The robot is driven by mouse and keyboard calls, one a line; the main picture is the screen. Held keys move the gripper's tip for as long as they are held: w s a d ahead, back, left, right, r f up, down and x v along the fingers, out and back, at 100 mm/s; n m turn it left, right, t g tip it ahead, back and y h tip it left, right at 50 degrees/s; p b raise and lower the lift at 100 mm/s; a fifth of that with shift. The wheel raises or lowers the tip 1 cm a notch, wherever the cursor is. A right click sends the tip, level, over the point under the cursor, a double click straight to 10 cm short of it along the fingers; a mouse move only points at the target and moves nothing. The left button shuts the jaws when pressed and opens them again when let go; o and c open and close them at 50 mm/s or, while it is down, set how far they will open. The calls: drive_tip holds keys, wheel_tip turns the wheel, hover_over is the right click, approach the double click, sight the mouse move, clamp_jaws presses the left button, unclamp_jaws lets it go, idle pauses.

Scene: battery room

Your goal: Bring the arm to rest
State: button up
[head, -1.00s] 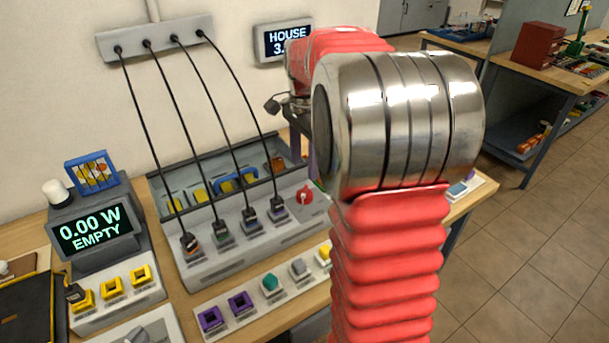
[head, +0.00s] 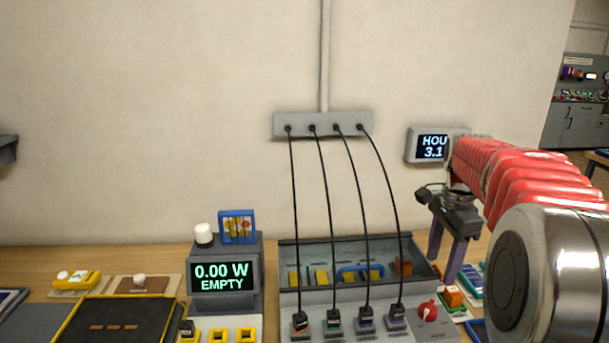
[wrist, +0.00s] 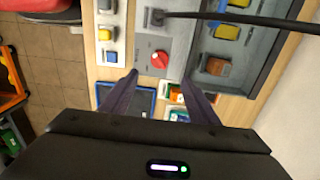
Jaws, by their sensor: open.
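My arm is red with a metal joint and reaches in from the right in the head view. My gripper (head: 445,268) hangs fingers down above the right end of the bench, right of the grey socket panel. Its two dark purple fingers are apart, with nothing held between them. In the wrist view my gripper (wrist: 158,84) is also open and empty, its fingers pointing toward the bench. The red knob (head: 428,312) is below and left of the fingers; in the wrist view it shows just beyond the fingertips (wrist: 159,59).
A grey panel (head: 347,323) holds several plugs on black cables from a wall strip (head: 322,124). A meter (head: 222,279) reads 0.00 W EMPTY. A wall display (head: 433,146) is close behind my arm. Small coloured parts and a blue tray (wrist: 140,98) lie under the gripper.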

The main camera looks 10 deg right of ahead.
drive_tip(key=s+a+f+n+t, duration=0.1)
drive_tip(key=s+a+n+t, duration=0.1)
drive_tip(key=s+a+n, duration=0.7)
drive_tip(key=s+a+f+n+t, duration=0.1)
drive_tip(key=s+a+n+t, duration=0.2)
drive_tip(key=s+a+n, duration=0.6)
drive_tip(key=s+a, duration=0.1)
drive_tip(key=a, duration=0.4)
drive_tip(key=shift+a+n+t, duration=0.15)
drive_tip(key=shift+n+t, duration=0.15)
idle(0.8)
